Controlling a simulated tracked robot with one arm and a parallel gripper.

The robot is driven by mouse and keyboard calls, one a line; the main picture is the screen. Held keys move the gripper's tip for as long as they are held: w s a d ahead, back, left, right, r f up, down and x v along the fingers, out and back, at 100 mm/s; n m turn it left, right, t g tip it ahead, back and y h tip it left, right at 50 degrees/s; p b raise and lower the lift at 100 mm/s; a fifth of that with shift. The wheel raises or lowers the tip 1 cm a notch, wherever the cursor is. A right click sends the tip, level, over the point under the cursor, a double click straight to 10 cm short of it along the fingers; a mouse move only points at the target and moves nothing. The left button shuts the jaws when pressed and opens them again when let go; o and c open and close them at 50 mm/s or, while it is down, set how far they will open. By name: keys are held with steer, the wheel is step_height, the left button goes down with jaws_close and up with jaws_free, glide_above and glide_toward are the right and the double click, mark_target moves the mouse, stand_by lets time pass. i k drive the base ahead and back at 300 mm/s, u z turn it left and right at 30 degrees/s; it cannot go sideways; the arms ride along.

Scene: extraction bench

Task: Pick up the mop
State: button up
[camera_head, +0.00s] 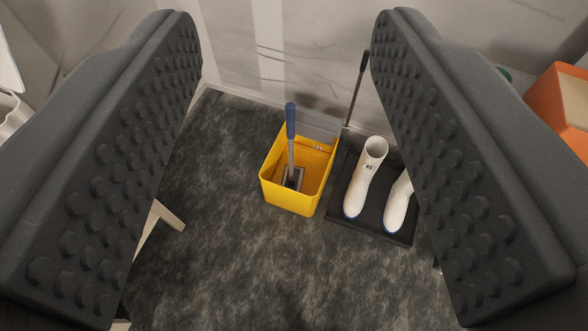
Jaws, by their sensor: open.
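A stick with a blue grip and a grey shaft (291,122) stands upright, slightly tilted, in a yellow bucket (285,200). Its lower end meets a small dark grey head inside the bucket; this looks like the mop. A second thin stick with a dark grip (358,80) leans by the wall behind the bucket, and its lower end is hidden. My gripper (287,60) is open, its two studded black fingers wide apart at left and right. Nothing is between the pads; the bucket and blue-gripped stick lie farther off, beyond the gap.
White boots (366,178) with blue soles stand on a black tray (345,226) right of the bucket. The right finger partly covers them. A marble-patterned wall (260,50) is behind. An orange box (560,100) is at far right. Dark floor (230,270) in front is clear.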

mark_target(292, 178)
steer(key=z, duration=1.95)
steer(key=k, duration=0.85)
steer(key=u, duration=1.25)
steer(key=i, duration=1)
